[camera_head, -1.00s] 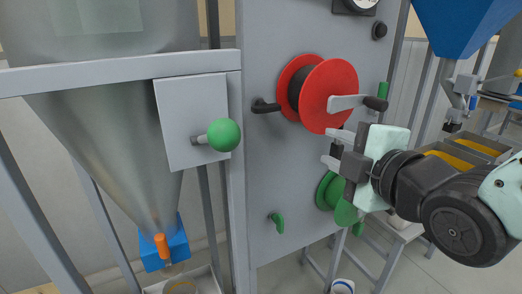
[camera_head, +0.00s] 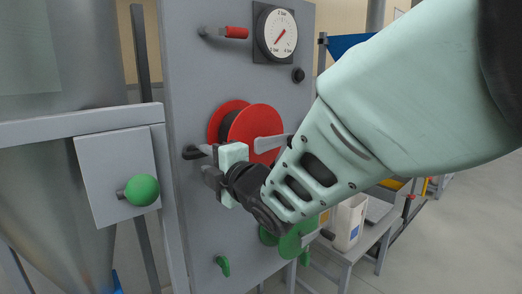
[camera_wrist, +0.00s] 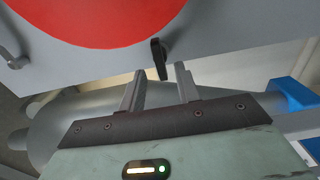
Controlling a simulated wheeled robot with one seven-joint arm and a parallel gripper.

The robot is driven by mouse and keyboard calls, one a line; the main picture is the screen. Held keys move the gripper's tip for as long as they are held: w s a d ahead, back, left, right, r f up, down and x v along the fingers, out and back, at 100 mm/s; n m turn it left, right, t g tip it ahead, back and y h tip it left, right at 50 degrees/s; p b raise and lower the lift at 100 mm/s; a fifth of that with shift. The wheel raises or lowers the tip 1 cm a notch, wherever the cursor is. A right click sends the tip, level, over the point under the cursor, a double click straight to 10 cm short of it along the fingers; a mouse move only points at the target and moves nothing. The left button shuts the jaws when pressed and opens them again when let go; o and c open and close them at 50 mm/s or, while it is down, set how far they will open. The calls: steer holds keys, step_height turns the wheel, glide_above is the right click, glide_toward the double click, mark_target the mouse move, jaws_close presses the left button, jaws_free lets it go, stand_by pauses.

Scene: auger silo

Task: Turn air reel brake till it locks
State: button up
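A red reel (camera_head: 262,128) is mounted on the grey panel, with a grey crank (camera_head: 268,144) on its face. A small black lever (camera_head: 190,153) sticks out of the panel at the reel's lower left. In the wrist view the black lever (camera_wrist: 159,58) hangs below the red reel (camera_wrist: 95,15). My gripper (camera_head: 208,162) is at the lower left of the reel, close to the lever. In the wrist view its two fingers (camera_wrist: 160,72) are apart, with the lever's end between or just beyond the tips. I see no contact. No label names either reel.
A green reel (camera_head: 288,242) and a green lever (camera_head: 222,265) are lower on the panel. A gauge (camera_head: 277,34), a red-handled valve (camera_head: 236,32) and a black knob (camera_head: 298,75) are above. A green ball knob (camera_head: 142,190) sticks out at left. My arm covers the right side.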

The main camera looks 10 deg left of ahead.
mark_target(201, 156)
steer(key=shift+x, duration=1.9)
jaws_close()
